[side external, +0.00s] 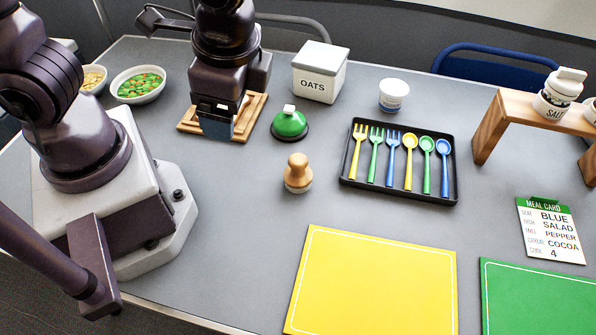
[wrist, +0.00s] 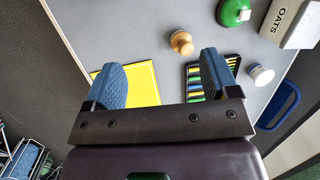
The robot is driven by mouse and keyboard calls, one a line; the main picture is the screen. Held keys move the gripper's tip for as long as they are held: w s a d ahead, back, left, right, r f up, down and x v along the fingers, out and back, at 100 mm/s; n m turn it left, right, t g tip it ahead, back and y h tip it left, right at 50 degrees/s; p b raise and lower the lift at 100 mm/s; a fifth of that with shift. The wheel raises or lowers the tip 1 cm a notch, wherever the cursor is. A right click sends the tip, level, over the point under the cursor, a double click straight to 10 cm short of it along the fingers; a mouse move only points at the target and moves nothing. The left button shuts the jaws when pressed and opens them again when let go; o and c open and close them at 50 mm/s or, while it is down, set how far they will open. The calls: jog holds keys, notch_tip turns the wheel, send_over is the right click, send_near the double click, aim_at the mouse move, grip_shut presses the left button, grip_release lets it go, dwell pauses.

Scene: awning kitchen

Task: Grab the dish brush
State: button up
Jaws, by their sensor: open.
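A small brush-like thing with a rounded wooden knob and a pale lower part, which looks like the dish brush (side external: 298,172), stands upright on the grey table near the middle in the side view. It also shows in the wrist view (wrist: 182,42), beyond and between my fingers. My gripper (side external: 218,130) is over the wooden trivet at the back left, to the left of the brush and apart from it. In the wrist view my gripper (wrist: 162,62) has its two blue fingers wide apart with nothing between them.
A green dome with a white knob (side external: 290,124) stands just behind the brush. A black cutlery tray (side external: 349,181) lies to its right, with the oats box (side external: 319,72) and a white tub (side external: 393,95) behind. The wooden trivet (side external: 254,112) is under my gripper. A yellow mat (side external: 375,280) lies in front.

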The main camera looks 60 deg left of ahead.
notch_tip(320, 180, down, 7)
jog(key=s+d+m+y, duration=0.1)
jog(key=d+m+y, duration=0.2)
jog(key=m+y, duration=0.3)
jog(key=m+t+y, duration=0.1)
jog(key=m+t, duration=0.7)
jog(key=m, duration=0.3)
send_near(296, 172)
jog(key=s, duration=0.1)
jog(key=s+a, duration=0.1)
jog(key=s, duration=0.2)
jog(key=shift+s+a+f, duration=0.2)
jog(key=shift+s+a, duration=0.1)
jog(key=shift+s, duration=0.1)
jog(key=shift+w+d+r+m+t+h, duration=0.1)
jog(key=shift+w+d+m+t+h, duration=0.2)
jog(key=shift+w+d+m+t, duration=0.65)
jog(key=shift+w+a, duration=0.15)
jog(key=shift+w, duration=0.25)
jog(key=x, duration=1.2)
jog(key=shift+w+a+r, duration=0.1)
jog(key=shift+w, duration=0.2)
jog(key=c, duration=1)
jog(key=shift+c, duration=0.9)
jog(key=shift+s, duration=0.1)
jog(key=shift+c, duration=0.2)
